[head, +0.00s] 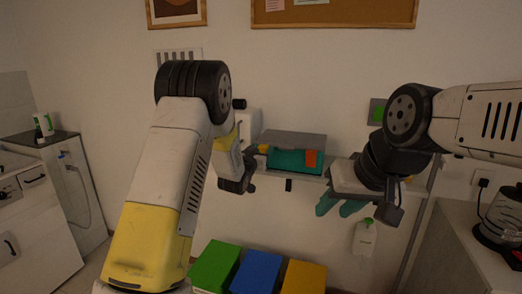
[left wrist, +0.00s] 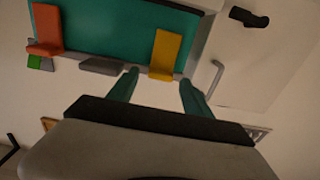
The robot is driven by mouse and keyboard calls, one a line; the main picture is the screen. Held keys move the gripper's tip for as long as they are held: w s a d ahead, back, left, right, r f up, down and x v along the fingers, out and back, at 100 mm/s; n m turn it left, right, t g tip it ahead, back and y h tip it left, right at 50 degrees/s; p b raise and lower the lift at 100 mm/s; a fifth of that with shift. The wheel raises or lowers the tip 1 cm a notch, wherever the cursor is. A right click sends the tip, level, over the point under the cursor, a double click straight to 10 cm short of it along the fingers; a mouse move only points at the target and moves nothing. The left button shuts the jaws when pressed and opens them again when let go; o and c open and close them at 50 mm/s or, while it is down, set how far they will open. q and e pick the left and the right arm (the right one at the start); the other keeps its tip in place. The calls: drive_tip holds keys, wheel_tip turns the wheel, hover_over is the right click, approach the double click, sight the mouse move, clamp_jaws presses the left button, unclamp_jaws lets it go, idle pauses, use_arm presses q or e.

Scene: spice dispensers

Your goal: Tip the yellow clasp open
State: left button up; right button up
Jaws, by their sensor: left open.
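A box with a teal front (head: 290,161) and a grey lid stands on a wall shelf in the head view. The yellow clasp (head: 263,149) is at the left of its front, and a red-orange clasp (head: 311,159) is at the right. In the left wrist view the yellow clasp (left wrist: 166,53) lies along the teal front at its rim. My left gripper (left wrist: 158,82) is open and empty, its teal fingertips just short of the yellow clasp and on either side of it. My right gripper (head: 340,207) hangs empty at the right of the box, its fingers apart.
Green (head: 216,267), blue (head: 256,271) and yellow (head: 304,277) boxes stand below the shelf. A white bottle (head: 365,238) hangs at the right. A counter with a kettle (head: 504,215) is at the far right. A dark knob (left wrist: 249,17) shows near the left gripper.

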use_arm(q)
drive_tip(key=shift+w+d, duration=0.25)
drive_tip(key=shift+w, duration=0.45)
clamp_jaws()
idle(1.0)
